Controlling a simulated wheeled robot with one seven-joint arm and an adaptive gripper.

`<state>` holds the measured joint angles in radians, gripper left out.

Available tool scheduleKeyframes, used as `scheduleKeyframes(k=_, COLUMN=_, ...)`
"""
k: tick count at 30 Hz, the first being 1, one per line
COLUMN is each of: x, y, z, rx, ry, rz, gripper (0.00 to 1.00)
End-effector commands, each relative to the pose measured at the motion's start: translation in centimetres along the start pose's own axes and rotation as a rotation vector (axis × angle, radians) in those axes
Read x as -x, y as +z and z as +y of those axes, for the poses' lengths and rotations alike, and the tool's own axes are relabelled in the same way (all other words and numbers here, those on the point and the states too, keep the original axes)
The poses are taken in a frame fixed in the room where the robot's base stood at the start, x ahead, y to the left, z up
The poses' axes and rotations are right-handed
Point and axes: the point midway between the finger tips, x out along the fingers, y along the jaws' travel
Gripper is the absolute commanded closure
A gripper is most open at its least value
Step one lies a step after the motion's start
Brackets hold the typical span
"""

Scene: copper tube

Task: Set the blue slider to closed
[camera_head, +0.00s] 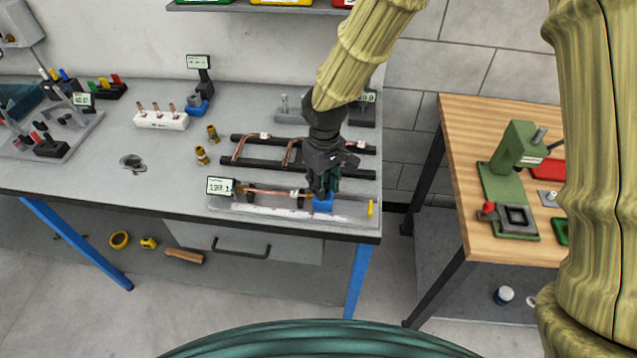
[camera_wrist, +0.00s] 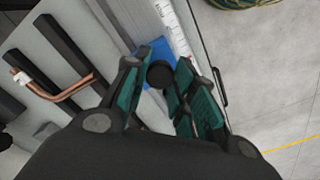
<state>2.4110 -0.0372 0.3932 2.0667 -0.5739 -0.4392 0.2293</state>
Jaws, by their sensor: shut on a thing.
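The blue slider (camera_head: 323,205) sits on the measuring fixture (camera_head: 250,205) near the front right edge of the grey bench. My gripper (camera_head: 323,190) points down at it from above. In the wrist view the blue slider (camera_wrist: 155,52) shows between and beyond my teal fingers (camera_wrist: 165,95), with a dark round knob (camera_wrist: 160,74) between the fingertips. My gripper is shut on the slider's knob. The exact contact is partly hidden by the fingers. A yellow stop (camera_head: 370,208) stands at the fixture's right end, apart from the slider.
A copper tube (camera_head: 265,192) lies along the fixture, left of my gripper. A small display (camera_head: 220,186) stands at its left end. Behind it, a black rack (camera_head: 255,163) holds bent copper tubes. A wooden table (camera_head: 470,130) with a green press stands to the right, across a gap.

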Motion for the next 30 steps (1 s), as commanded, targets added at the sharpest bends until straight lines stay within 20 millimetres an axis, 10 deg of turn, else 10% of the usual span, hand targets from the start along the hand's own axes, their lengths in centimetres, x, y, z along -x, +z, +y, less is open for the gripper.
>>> scheduleKeyframes(k=7, x=0.0, y=-0.1, z=-0.1, rx=0.001, ry=-0.001, rz=0.002, gripper=1.00)
scheduleKeyframes(k=8, x=0.0, y=-0.1, z=-0.1, rx=0.002, ry=-0.001, rz=0.002, gripper=0.68)
scheduleKeyframes(k=11, x=0.0, y=-0.1, z=-0.1, rx=0.002, ry=-0.001, rz=0.002, gripper=0.51)
scheduleKeyframes(k=30, x=3.7, y=-0.2, z=-0.1, rx=0.002, ry=0.001, rz=0.006, gripper=0.51)
